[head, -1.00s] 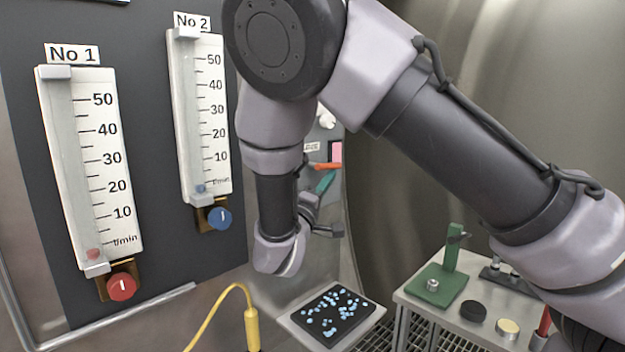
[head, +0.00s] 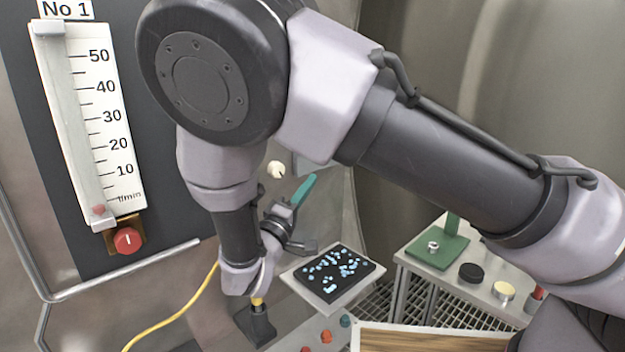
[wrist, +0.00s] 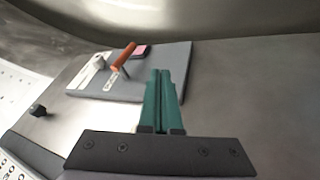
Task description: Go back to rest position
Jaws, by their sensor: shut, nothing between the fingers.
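My gripper (head: 303,190) shows in the head view as a teal finger shape pointing up and right, beyond my arm's wrist. In the wrist view my gripper (wrist: 160,74) has its two teal fingers pressed together with nothing between them. The fingertips point toward a grey panel (wrist: 180,60) with an orange lever (wrist: 124,57), a pink patch (wrist: 141,51) and a white knob (wrist: 99,62). I cannot tell how far the tips are from it. My arm crosses the head view and hides part of the wall.
The No 1 flowmeter (head: 98,120) with its red knob (head: 127,240) is at left. A black tray (head: 340,268) with blue bits lies on a ledge near my wrist. A yellow cable (head: 172,318) hangs below. A metal bench (head: 480,284) with small parts stands right.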

